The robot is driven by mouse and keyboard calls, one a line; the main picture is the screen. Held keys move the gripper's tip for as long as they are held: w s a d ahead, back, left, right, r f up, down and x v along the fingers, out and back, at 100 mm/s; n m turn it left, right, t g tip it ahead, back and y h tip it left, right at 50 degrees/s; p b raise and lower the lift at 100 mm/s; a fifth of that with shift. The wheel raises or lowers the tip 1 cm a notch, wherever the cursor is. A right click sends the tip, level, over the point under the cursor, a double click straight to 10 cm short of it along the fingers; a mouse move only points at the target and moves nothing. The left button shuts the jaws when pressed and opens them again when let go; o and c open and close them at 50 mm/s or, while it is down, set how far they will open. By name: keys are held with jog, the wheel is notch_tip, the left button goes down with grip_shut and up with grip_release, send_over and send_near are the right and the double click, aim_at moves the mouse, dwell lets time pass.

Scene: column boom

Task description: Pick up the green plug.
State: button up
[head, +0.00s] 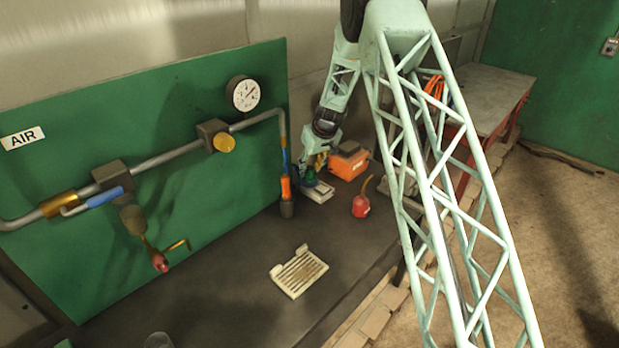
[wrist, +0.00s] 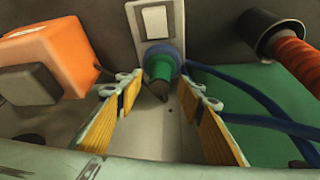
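The green plug (wrist: 158,68) shows in the wrist view, with a blue ring around it and a dark end toward the camera. No finger visibly touches the plug. In the head view, my gripper (head: 314,166) is just above the green plug (head: 309,179) and the white block (head: 319,194).
An orange box (head: 349,161) stands close right of my gripper, with a red oil can (head: 361,206) in front.

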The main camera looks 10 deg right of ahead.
jog(key=shift+w+f, duration=0.25)
jog(key=shift+f, duration=0.35)
jog(key=shift+c, duration=0.2)
jog(key=c, duration=1)
jog(key=shift+o, duration=0.2)
jog(key=shift+r, duration=0.25)
jog(key=shift+r, duration=1.6)
jog(key=s+r+b, duration=0.1)
jog(key=s+b, duration=0.3)
jog(key=s, duration=1.2)
jog(key=shift+r+b, duration=0.2)
jog(key=shift+b, duration=0.2)
